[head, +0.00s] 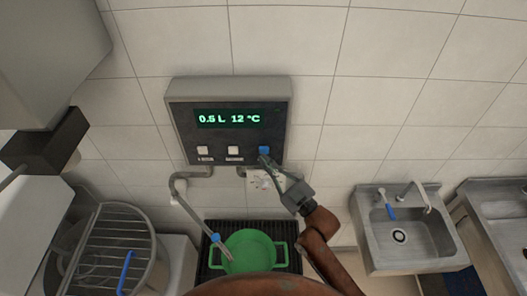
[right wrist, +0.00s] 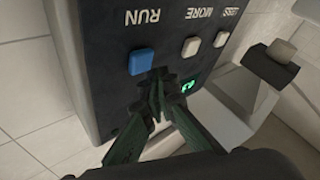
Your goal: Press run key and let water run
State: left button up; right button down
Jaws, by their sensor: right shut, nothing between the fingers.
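The water meter panel (head: 228,118) hangs on the tiled wall. Its display (head: 230,118) reads 0.5 L 12 °C in green. Two white keys and the blue run key (head: 265,150) sit in a row below. In the right wrist view the blue key (right wrist: 141,62) is labelled RUN. My right gripper (head: 264,160) is shut and empty, with its tips at or very close to the blue key; contact cannot be told. A green bucket (head: 249,248) stands on a black grate below the panel, and a hose nozzle (head: 218,243) hangs at its left rim. My left gripper is not in view.
A steel sink (head: 404,238) with a tap is at the right. A mixer bowl with a wire guard (head: 117,243) stands at the left. A grey pipe (head: 176,188) runs from the panel to the hose. The wall right of the panel is clear.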

jog(key=shift+w, duration=0.15)
dwell(0.4)
jog(key=shift+w, duration=0.3)
jog(key=shift+w, duration=0.4)
dwell(0.8)
jog(key=shift+s+p, duration=0.4)
jog(key=shift+s, duration=0.5)
jog(key=shift+s+p, duration=0.75)
jog(key=shift+s, duration=1.75)
